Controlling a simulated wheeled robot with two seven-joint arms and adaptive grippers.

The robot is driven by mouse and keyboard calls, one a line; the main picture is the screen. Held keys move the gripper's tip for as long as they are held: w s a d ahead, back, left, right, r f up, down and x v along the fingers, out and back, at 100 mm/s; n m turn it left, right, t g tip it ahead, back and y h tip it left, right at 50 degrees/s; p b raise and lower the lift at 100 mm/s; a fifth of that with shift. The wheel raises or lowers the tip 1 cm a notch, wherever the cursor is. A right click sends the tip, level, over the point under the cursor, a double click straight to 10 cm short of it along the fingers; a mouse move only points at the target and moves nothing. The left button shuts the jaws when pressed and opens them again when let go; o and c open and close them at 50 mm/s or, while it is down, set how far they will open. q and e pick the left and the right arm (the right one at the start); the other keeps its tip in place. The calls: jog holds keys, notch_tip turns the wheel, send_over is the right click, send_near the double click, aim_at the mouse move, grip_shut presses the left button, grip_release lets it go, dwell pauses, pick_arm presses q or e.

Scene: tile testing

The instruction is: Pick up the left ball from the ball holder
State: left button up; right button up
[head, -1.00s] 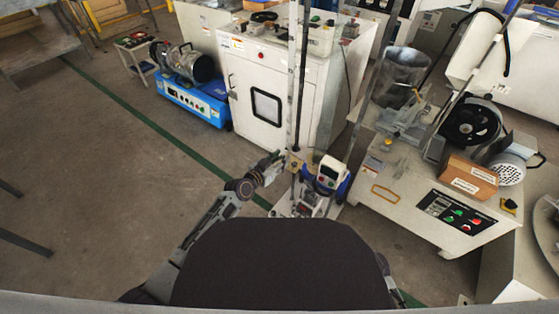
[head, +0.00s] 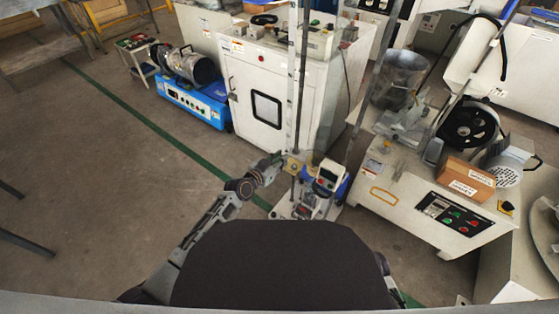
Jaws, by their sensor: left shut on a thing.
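The ball holder (head: 293,165) is a small tan plate on the upright rod of the test stand, just left of the stand's white and blue control head (head: 328,177). My left gripper (head: 277,162) reaches in from the left and is at the holder's left side. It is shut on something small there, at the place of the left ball. The ball itself is hidden or too small to make out. My right gripper is not in view.
A white cabinet (head: 262,95) stands behind the stand. A machine with a control panel (head: 455,218) and a cardboard box (head: 467,182) is at the right. A blue machine (head: 193,100) stands at the back left. The floor (head: 100,190) at the left is clear.

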pick_arm(q)
jog(key=shift+r+p, duration=0.8)
jog(key=shift+r, duration=0.2)
jog(key=shift+s+a, duration=0.1)
jog(key=shift+p+v, duration=1.5)
jog(key=shift+v, duration=1.35)
